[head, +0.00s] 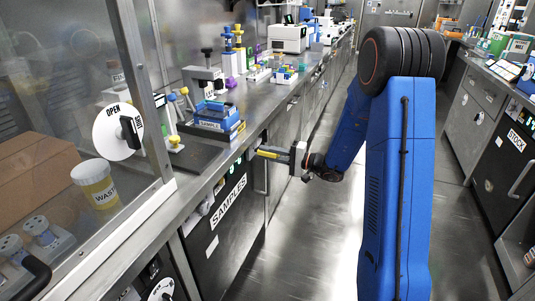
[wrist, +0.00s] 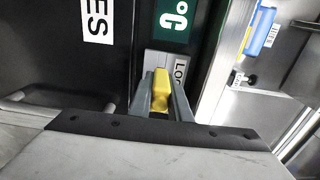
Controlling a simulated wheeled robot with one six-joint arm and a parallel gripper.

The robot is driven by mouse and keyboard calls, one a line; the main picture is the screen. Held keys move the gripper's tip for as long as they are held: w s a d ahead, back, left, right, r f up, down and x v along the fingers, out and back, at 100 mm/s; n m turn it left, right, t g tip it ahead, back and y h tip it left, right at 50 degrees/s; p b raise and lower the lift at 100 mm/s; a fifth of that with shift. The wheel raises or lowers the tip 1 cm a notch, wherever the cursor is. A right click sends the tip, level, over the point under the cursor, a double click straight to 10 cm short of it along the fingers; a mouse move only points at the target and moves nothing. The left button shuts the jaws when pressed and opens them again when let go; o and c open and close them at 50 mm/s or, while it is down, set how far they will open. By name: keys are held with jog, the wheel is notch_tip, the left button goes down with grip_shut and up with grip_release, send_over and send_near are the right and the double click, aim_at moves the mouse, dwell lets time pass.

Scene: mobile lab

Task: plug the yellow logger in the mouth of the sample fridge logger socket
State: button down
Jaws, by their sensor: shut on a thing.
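My gripper (head: 274,153) is at the front of the bench, by the upper part of the sample fridge (head: 226,222), which bears a SAMPLES label. Its fingers are shut on the yellow logger (wrist: 160,92); a bit of yellow also shows at the fingertips in the head view. In the wrist view the logger points toward a grey panel (wrist: 165,58) under a green °C display (wrist: 174,14). A white label starting "LO" (wrist: 180,72) is partly hidden by the right finger. The socket mouth is hidden behind the logger and fingers, so I cannot tell whether they touch.
The bench edge runs just above and left of my gripper, with a blue rack (head: 217,117) on top. A fridge door handle (wrist: 62,108) shows at left in the wrist view. A blue item (wrist: 262,30) is at upper right. The aisle floor (head: 300,240) is clear.

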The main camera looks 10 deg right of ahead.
jog(key=shift+x, duration=0.8)
dwell(0.6)
jog(key=c, duration=1.6)
grip_release()
jog(key=shift+o, duration=0.2)
jog(key=v, duration=1.7)
jog(key=shift+s+d, duration=0.1)
jog(key=shift+c, duration=0.4)
